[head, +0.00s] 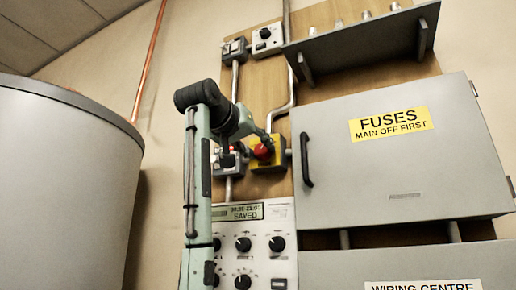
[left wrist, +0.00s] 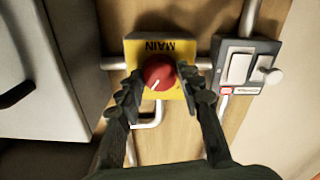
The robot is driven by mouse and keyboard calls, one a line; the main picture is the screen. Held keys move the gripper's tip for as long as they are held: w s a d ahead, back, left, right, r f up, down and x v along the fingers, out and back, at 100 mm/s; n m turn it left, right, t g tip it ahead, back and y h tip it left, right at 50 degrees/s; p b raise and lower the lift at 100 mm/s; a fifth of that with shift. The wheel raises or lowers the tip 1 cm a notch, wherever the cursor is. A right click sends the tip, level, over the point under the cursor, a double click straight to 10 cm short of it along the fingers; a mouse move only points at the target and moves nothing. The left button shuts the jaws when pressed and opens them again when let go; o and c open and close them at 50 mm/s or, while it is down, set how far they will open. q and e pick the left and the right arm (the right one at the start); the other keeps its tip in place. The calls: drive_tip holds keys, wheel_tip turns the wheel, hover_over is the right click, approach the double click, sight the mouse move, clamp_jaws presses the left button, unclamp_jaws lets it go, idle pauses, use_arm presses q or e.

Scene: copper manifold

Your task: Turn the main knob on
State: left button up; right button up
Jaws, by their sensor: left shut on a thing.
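The main knob is a round red knob (left wrist: 158,72) on a yellow plate (left wrist: 133,47) marked MAIN, which appears upside down in the left wrist view. A small white mark shows on the knob's face. In the head view the red knob (head: 263,151) is partly hidden by my gripper. My left gripper (left wrist: 161,78) has one finger on each side of the knob and is shut on it. In the head view my left gripper (head: 259,140) reaches the knob from the left. My right gripper is in neither view.
A grey fuse box (head: 400,165) with a black handle (head: 306,160) is close right of the knob. A switch box (left wrist: 246,67) is on its other side. Below is a control panel (head: 265,228) with several dials. A large grey tank (head: 65,190) stands at left.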

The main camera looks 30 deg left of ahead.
use_arm(q)
drive_tip(key=shift+m, duration=1.2)
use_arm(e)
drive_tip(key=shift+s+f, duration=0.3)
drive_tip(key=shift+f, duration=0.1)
use_arm(q)
drive_tip(key=o, duration=1.2)
drive_tip(key=shift+c, duration=0.2)
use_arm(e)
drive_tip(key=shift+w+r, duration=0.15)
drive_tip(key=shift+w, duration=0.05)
use_arm(q)
drive_tip(key=shift+s, duration=0.1)
drive_tip(key=s, duration=1.1)
drive_tip(key=shift+s+d, duration=0.3)
drive_tip(key=shift+s, duration=0.1)
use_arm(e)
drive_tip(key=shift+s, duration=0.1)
